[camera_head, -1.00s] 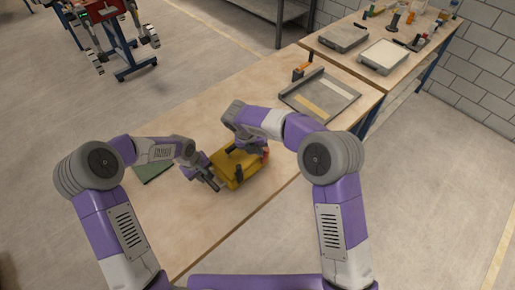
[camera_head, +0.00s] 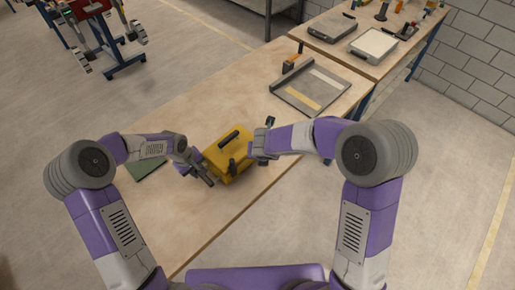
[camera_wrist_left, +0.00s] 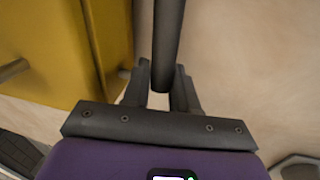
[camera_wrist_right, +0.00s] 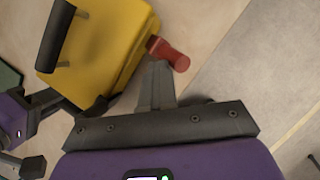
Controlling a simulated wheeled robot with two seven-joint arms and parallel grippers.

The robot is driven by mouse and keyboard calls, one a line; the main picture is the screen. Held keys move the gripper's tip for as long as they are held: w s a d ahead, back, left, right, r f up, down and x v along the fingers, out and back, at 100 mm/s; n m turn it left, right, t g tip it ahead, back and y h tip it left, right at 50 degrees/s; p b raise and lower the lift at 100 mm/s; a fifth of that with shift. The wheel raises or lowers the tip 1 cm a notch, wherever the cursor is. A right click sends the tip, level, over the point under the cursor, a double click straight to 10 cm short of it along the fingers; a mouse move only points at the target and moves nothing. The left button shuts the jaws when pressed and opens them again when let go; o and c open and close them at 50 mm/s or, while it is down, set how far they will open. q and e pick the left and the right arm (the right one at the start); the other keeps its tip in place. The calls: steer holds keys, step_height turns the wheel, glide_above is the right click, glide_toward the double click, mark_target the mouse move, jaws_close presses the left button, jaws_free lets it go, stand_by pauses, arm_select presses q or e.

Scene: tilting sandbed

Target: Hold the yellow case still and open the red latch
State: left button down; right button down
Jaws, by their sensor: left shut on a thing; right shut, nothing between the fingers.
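The yellow case (camera_head: 226,152) sits on the wooden table with a black handle (camera_head: 229,138) on top. It also shows in the right wrist view (camera_wrist_right: 112,45). The red latch (camera_wrist_right: 168,52) sticks out from the case's side in that view; in the head view I cannot make it out near my right gripper. My left gripper (camera_head: 208,180) is at the case's near left side, shut on a dark round bar (camera_wrist_left: 168,45) beside the yellow wall. My right gripper (camera_head: 255,157) is shut and empty at the case's right side. In its wrist view the fingertips are close beside the latch; contact is unclear.
A grey tray (camera_head: 285,95) with pale strips lies farther back on the table, with an orange-and-black tool (camera_head: 292,62) behind it. A green mat (camera_head: 145,168) lies left of the case. The table's front edge is near the case. A second table (camera_head: 345,50) stands beyond.

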arm_select(q)
steer(key=shift+a, duration=0.15)
arm_select(e)
steer(key=shift+s+d+f, duration=0.5)
steer(key=shift+d, duration=0.25)
steer(key=shift+f, duration=0.1)
steer(key=s+a+r, duration=0.3)
steer(key=s+r, duration=0.3)
steer(key=r, duration=0.3)
steer(key=shift+r, duration=0.35)
stand_by(0.3)
steer(key=shift+s+a, duration=0.1)
